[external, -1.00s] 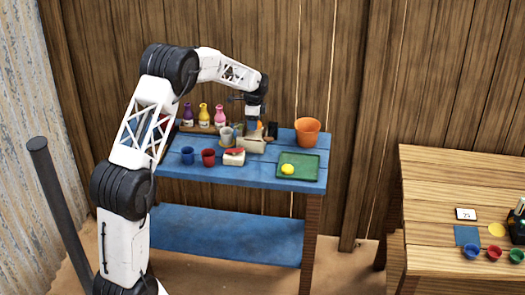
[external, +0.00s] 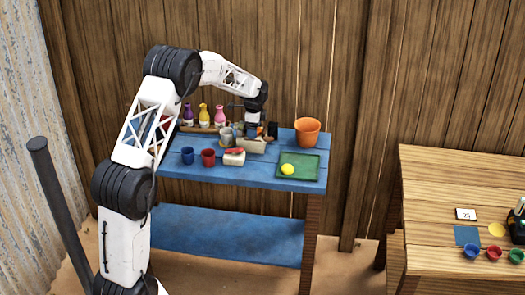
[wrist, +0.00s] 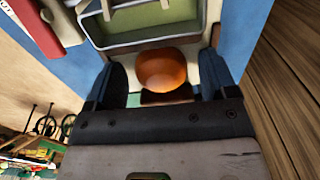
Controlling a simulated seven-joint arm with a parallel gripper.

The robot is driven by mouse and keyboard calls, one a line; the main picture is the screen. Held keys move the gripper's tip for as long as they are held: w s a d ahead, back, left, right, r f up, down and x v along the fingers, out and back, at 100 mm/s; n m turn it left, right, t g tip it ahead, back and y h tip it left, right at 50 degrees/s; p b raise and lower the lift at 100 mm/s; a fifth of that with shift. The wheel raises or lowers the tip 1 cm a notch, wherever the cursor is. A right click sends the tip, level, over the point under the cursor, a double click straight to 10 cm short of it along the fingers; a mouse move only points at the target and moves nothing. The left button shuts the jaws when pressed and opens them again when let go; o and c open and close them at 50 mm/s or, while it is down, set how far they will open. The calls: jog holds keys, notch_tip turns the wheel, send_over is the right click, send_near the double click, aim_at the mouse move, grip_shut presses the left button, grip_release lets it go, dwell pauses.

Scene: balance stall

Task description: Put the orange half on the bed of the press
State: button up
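The orange half (wrist: 164,70) shows in the wrist view as a rounded orange shape between my fingers. A gap shows on each side of it, so my gripper (wrist: 163,82) is open around it and not visibly touching it. In the external view a small bit of orange (external: 260,131) shows beside my gripper (external: 253,131), low over a tan open box (external: 252,146). The box's pale rim and green inside (wrist: 150,36) show beyond the orange half in the wrist view. I cannot tell for certain which thing is the press; a pale block with a red top (external: 234,157) stands in front of the box.
On the blue table (external: 225,175) stand a blue cup (external: 187,155), a red cup (external: 208,158), a grey mug (external: 226,136), several bottles (external: 204,116) and an orange bucket (external: 307,131). A green tray (external: 306,165) holds a yellow round thing (external: 288,169). A wooden table (external: 465,190) is at right.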

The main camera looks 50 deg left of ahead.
jog(key=shift+r, duration=0.1)
notch_tip(320, 180, up, 12)
dwell(1.0)
dwell(0.7)
jog(key=s+d+r+n, duration=0.1)
jog(key=s+d+r, duration=0.45)
jog(key=d, duration=0.45)
jog(key=s+d+r+n+t, duration=0.1)
jog(key=s+d+r+n, duration=0.1)
jog(key=s+d+r, duration=0.6)
jog(key=s+d+r+n, duration=0.15)
jog(key=s+d, duration=0.35)
jog(key=d, duration=0.6)
jog(key=s+d+f+n, duration=0.1)
jog(key=s+d, duration=0.4)
jog(key=s, duration=0.5)
jog(key=s+d+f+n+t, duration=0.1)
jog(key=s+d+n, duration=0.1)
jog(key=s+d, duration=0.4)
jog(key=s+d+f+n, duration=0.1)
jog(key=s+d, duration=0.5)
jog(key=s, duration=0.8)
jog(key=shift+d+f+t, duration=0.2)
jog(key=shift+f+t, duration=0.1)
jog(key=shift+f, duration=0.3)
